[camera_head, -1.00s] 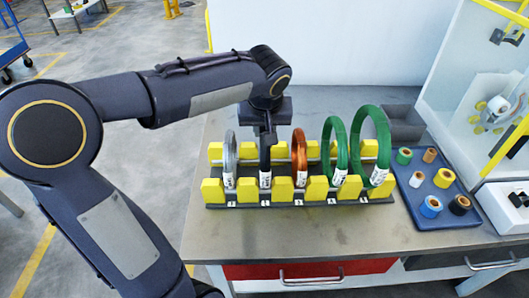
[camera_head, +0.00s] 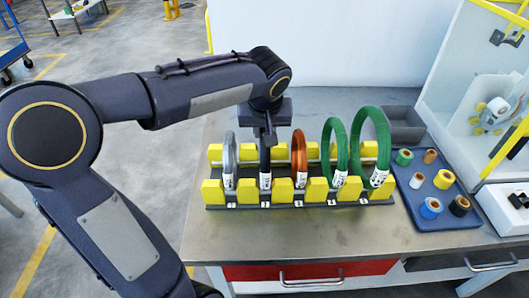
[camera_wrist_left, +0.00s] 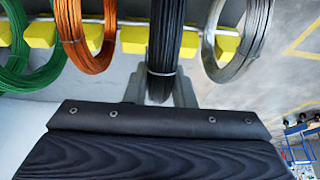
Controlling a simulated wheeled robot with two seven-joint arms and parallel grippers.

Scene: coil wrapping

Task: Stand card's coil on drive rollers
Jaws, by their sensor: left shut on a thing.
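A rack (camera_head: 300,203) with yellow blocks holds several upright coils. My left gripper (camera_head: 266,138) is over the rack, shut on the top of the black coil (camera_head: 265,167). In the left wrist view the black coil (camera_wrist_left: 164,45) passes between the gripper's fingers (camera_wrist_left: 163,88). The silver coil (camera_head: 230,160) stands to its left and the orange coil (camera_head: 299,155) to its right. Two green coils (camera_head: 337,150) (camera_head: 383,145) stand further right. White tags hang low on the coils; their print is too small to read. My right gripper is not in view.
A blue tray (camera_head: 438,212) with several tape rolls lies right of the rack. A grey bin (camera_head: 402,125) stands behind it. A clear-walled machine (camera_head: 495,108) with a yellow frame stands at the far right. The table front (camera_head: 330,233) is clear.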

